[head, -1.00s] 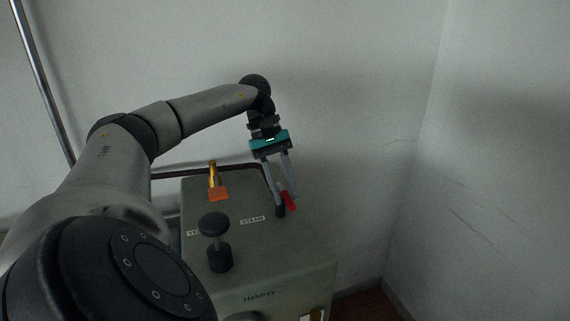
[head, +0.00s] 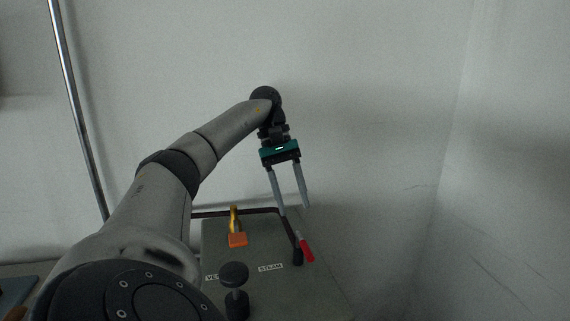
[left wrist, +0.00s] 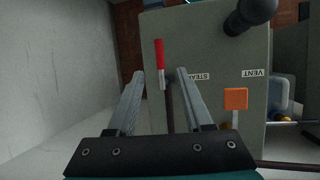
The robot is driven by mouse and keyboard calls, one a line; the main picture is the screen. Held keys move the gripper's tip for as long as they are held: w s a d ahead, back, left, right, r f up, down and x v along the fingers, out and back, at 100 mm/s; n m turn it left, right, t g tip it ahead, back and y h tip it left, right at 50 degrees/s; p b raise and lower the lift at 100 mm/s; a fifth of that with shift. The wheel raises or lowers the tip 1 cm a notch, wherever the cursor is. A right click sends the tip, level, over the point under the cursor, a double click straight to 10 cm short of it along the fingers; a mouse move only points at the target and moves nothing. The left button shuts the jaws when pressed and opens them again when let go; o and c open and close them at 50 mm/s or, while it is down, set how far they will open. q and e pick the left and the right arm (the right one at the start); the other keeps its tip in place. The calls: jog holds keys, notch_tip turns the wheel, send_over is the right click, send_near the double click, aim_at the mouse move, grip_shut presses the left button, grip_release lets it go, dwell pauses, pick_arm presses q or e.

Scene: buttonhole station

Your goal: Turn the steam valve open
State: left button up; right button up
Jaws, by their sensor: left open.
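The steam valve shows as a red-handled lever (head: 307,250) with a dark post at its side, on the top of the grey box near the STEAM label (head: 270,267). Its red handle points toward the front right. My left gripper (head: 295,209) is open and empty, its fingers pointing down above and behind the red handle, apart from it. In the left wrist view, the red handle (left wrist: 159,56) lies in line with the gap between the two fingertips (left wrist: 160,72), farther off than they are. My right gripper is not in view.
An orange block on a yellow stem (head: 237,240) stands left of the valve, near the VENT label (left wrist: 253,73). A black knob (head: 234,276) stands in front. A dark bar (head: 240,212) runs along the box's back edge. Bare walls stand behind and right.

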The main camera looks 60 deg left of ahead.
pick_arm(q)
jog(key=p+v, duration=0.4)
jog(key=v, duration=0.2)
jog(key=shift+p, duration=0.4)
dwell(0.3)
